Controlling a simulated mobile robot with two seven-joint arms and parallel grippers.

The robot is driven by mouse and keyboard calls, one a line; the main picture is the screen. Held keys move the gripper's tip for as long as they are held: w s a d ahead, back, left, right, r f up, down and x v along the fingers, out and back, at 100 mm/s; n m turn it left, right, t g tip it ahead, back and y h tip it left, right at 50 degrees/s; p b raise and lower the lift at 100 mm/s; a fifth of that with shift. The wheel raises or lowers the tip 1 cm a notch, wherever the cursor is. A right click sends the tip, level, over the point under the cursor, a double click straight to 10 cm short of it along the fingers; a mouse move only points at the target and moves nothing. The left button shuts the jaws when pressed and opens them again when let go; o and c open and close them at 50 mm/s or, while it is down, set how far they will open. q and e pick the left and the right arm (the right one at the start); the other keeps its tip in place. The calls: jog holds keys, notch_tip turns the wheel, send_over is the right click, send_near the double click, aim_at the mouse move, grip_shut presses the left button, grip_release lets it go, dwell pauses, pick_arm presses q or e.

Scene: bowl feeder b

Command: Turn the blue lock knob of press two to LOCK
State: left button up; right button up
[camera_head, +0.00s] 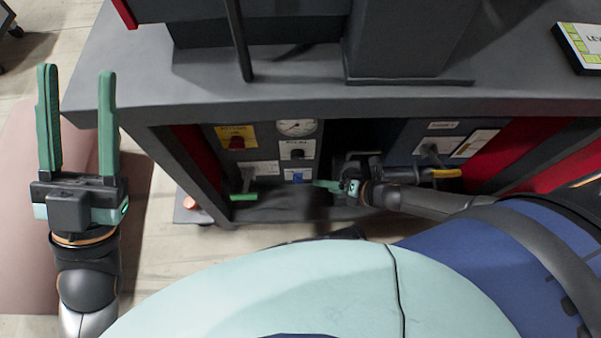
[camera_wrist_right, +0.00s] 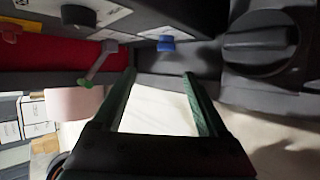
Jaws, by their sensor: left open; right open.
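The blue lock knob (camera_head: 297,177) sits low on the dark press panel under the table edge, below a black knob. In the right wrist view the blue knob (camera_wrist_right: 166,43) stands out from its white label, beyond the fingertips and between their lines. Its pointer direction and the label's words are too small to read. My right gripper (camera_head: 322,184) is open beside the knob in the head view, partly hidden by its own body; its green fingers (camera_wrist_right: 159,76) are empty and apart from the knob. My left gripper (camera_head: 77,72) is open and empty, left of the table.
A green-tipped lever (camera_head: 243,196) is left of the blue knob, also in the wrist view (camera_wrist_right: 97,68). Above are a red knob (camera_head: 236,143), a black knob (camera_head: 297,154) and a gauge (camera_head: 296,127). A yellow-handled lever (camera_head: 446,173) is at right. The table edge (camera_head: 330,104) overhangs.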

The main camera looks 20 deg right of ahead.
aim_at(300, 182)
jog(key=b+x, duration=0.2)
jog(key=x, duration=0.2)
jog(key=b+x, duration=0.2)
jog(key=x, duration=0.2)
jog(key=d+f+b+x, duration=0.1)
jog(key=b+x, duration=0.2)
jog(key=x, duration=0.1)
jog(key=shift+s, duration=0.1)
jog(key=shift+w+a+f, duration=0.25)
jog(key=shift+w+a, duration=0.05)
jog(key=shift+w, duration=0.05)
pick_arm(q)
notch_tip(300, 182, down, 8)
jog(key=d+m+g+h, duration=0.1)
jog(key=shift+w, duration=0.2)
pick_arm(e)
jog(key=shift+c, duration=0.3)
grip_shut()
